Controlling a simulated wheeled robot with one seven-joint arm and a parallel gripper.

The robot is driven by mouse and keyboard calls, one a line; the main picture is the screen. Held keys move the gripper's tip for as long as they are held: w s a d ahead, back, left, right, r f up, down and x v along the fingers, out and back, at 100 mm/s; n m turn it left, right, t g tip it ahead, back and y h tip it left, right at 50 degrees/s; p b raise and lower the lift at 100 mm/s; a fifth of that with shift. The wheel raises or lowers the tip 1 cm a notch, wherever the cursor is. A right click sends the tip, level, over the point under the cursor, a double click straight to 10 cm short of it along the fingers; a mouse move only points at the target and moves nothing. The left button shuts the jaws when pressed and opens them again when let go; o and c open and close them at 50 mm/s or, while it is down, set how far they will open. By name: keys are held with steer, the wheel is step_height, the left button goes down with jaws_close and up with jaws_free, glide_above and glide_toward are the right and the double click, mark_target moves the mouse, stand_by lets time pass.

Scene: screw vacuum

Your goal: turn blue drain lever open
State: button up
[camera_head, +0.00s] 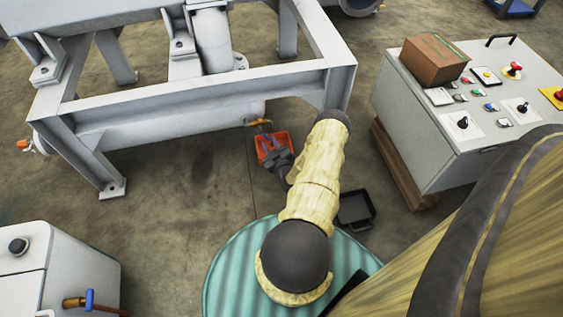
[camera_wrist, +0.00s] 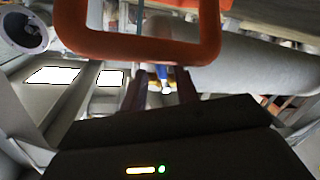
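The blue lever (camera_wrist: 163,72) shows small in the wrist view, between and just past the two fingers of my gripper (camera_wrist: 163,90). The fingers stand apart with a gap on each side of it, and I see no contact. In the head view my gripper (camera_head: 275,158) is at the low end of the tank, under the frame's front beam. A brass fitting (camera_head: 260,123) shows there, but the lever on it cannot be made out. An orange-red frame (camera_wrist: 140,48) crosses the top of the wrist view; an orange-red piece (camera_head: 272,144) also shows beside my gripper in the head view.
The grey steel frame (camera_head: 200,92) and the tank (camera_head: 185,126) are close to my gripper. A teal drum (camera_head: 235,275) is beneath my arm, and a black tray (camera_head: 356,210) lies right of it. A control cabinet (camera_head: 410,135) stands right. Another blue-handled valve (camera_head: 90,299) is at lower left.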

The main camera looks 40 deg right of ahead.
steer(key=p+v, duration=0.5)
steer(key=v, duration=0.7)
steer(key=shift+s+a, duration=0.2)
steer(key=shift+s, duration=0.15)
steer(key=shift+o, duration=0.5)
steer(key=shift+d, duration=0.1)
steer(key=d+r+m+g+y+b, duration=0.1)
steer(key=d+r+m+y, duration=0.1)
steer(key=m, duration=1.4)
steer(key=w+d+r+m+g+y+b, duration=0.1)
steer(key=d+r+m+y+b, duration=0.1)
steer(key=m, duration=1.5)
steer(key=shift+w+d+r+y, duration=0.15)
steer(key=shift+w+d+y, duration=0.2)
steer(key=shift+d+y, duration=0.35)
